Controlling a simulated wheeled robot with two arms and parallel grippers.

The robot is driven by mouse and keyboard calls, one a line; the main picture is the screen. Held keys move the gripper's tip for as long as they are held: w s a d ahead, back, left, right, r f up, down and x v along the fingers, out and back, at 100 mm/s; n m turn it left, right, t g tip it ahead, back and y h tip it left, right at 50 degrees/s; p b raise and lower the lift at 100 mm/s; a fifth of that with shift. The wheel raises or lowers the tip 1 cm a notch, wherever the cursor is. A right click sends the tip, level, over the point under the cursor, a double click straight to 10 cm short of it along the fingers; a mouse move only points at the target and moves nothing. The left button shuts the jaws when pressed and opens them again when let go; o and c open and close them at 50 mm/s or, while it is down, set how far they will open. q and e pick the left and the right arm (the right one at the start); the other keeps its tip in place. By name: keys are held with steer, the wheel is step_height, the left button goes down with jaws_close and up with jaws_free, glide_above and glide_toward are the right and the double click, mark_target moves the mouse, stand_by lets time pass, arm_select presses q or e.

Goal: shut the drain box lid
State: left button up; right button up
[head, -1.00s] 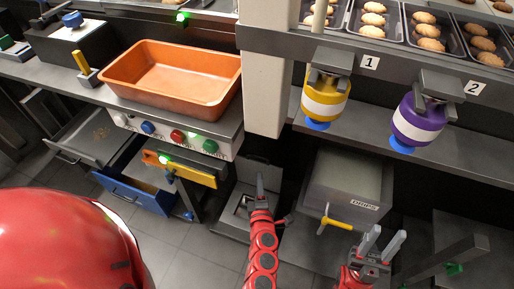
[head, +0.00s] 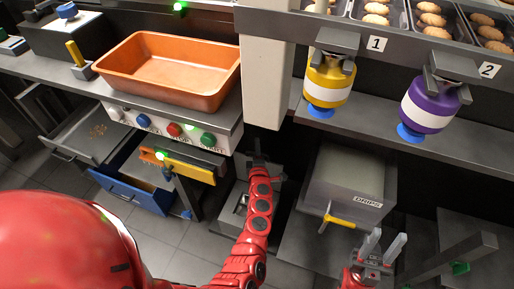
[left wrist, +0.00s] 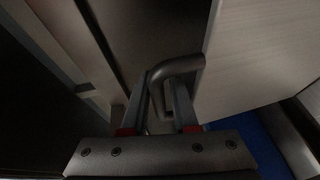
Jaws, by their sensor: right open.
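A low grey box (head: 232,212) with an opening in its top stands on the floor under the counter; I take it for the drain box. A dark panel, probably its raised lid, is behind it, partly hidden by my left arm. My left gripper (head: 257,158) is at this panel. In the left wrist view its fingers (left wrist: 163,103) stand apart on either side of a bent grey bar handle (left wrist: 178,66); a gap shows between them, and contact is unclear. My right gripper (head: 383,246) is open and empty in front of the DRIPS box.
The grey DRIPS box (head: 348,176) with a yellow-handled valve (head: 338,221) stands right of my left arm. A blue drawer (head: 128,192) and a grey drawer (head: 85,138) are open at left. An orange tray (head: 170,65) sits on the counter above.

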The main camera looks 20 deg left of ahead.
arm_select(q)
jaws_close()
stand_by(1.4)
